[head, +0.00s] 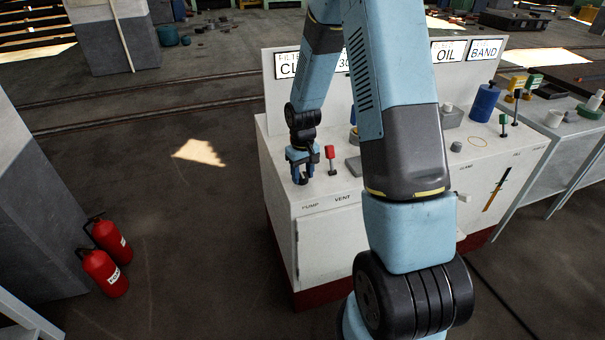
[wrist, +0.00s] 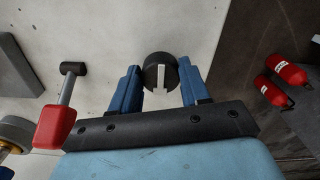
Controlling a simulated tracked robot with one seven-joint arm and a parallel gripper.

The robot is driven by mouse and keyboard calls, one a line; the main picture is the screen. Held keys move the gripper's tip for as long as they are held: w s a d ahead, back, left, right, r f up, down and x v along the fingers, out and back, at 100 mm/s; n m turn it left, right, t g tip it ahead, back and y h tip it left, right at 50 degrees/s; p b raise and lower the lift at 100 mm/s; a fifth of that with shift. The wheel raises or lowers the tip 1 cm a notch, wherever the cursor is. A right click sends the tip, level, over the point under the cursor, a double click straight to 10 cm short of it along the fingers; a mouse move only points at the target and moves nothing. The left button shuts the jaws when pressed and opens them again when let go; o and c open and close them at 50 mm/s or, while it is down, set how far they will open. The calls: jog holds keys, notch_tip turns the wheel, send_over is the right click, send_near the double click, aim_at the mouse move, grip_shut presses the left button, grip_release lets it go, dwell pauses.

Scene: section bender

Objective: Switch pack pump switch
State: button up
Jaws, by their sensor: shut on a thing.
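The pump switch (wrist: 153,75) is a round black knob with a white pointer line, on the white cabinet top. In the wrist view it sits between the two blue fingers of my gripper, and the line runs nearly straight up and down the picture. My gripper (head: 300,177) is shut on the knob, pointing down at the cabinet's near left corner. In the head view the gripper hides most of the knob. The PUMP label (head: 310,205) is on the cabinet just in front of it.
A red-handled lever (head: 330,153) stands close to the right of my gripper in the head view; it also shows in the wrist view (wrist: 56,125). A blue canister (head: 485,102) stands farther right. Two fire extinguishers (head: 104,272) stand on the floor at left.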

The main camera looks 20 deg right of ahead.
aim_at(302, 175)
jog(key=shift+w, duration=0.1)
jog(key=o, duration=1.1)
jog(key=shift+c, duration=0.2)
notch_tip(302, 175, up, 14)
jog(key=shift+f, duration=0.15)
jog(key=s+r+m+t, duration=0.1)
jog(key=s+r+t, duration=0.2)
jog(key=s+r, duration=1.05)
jog(key=s+r+m+t, duration=0.1)
jog(key=s+r, duration=0.3)
jog(key=s, duration=0.3)
jog(key=s+r+t, duration=0.1)
jog(key=s+r, duration=0.3)
jog(key=s, duration=0.3)
jog(key=shift+s+a+m+t, duration=0.2)
jog(key=shift+m+t, duration=0.1)
jog(key=shift+m, duration=0.1)
